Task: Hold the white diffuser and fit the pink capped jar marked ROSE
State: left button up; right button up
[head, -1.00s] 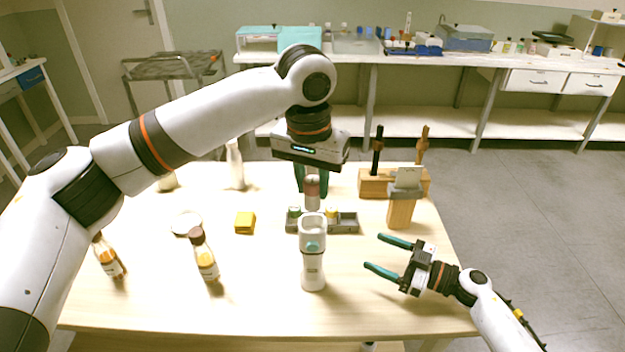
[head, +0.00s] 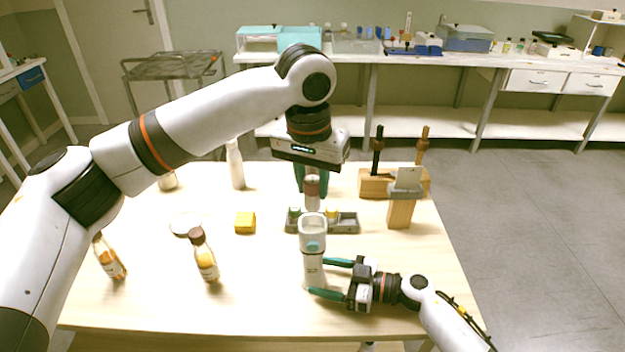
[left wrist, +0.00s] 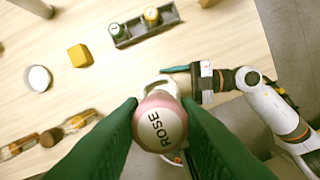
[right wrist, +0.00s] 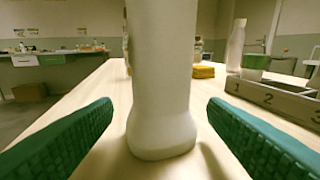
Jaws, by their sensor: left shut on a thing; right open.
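The white diffuser (head: 313,262) stands upright on the table, with a teal button near its top cup; in the right wrist view its white body (right wrist: 160,85) fills the middle. My left gripper (head: 312,186) is shut on the pink capped jar (head: 312,193) and holds it above the tray area. The cap reads ROSE (left wrist: 159,127) in the left wrist view. My right gripper (head: 322,278) is open, its fingers reaching to both sides of the diffuser's lower body, with gaps still showing in the right wrist view.
A grey numbered tray (head: 345,222) holds a green capped jar and a yellow capped jar behind the diffuser. A wooden stand (head: 376,184) is at back right.

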aim_at(313, 210)
jog(key=shift+x, duration=1.1)
jog(key=c, duration=0.6)
jog(key=shift+c, duration=0.2)
pick_arm(q)
jog(key=shift+f, duration=0.15)
jog(key=shift+f, duration=1.25)
jog(key=shift+f, duration=1.9)
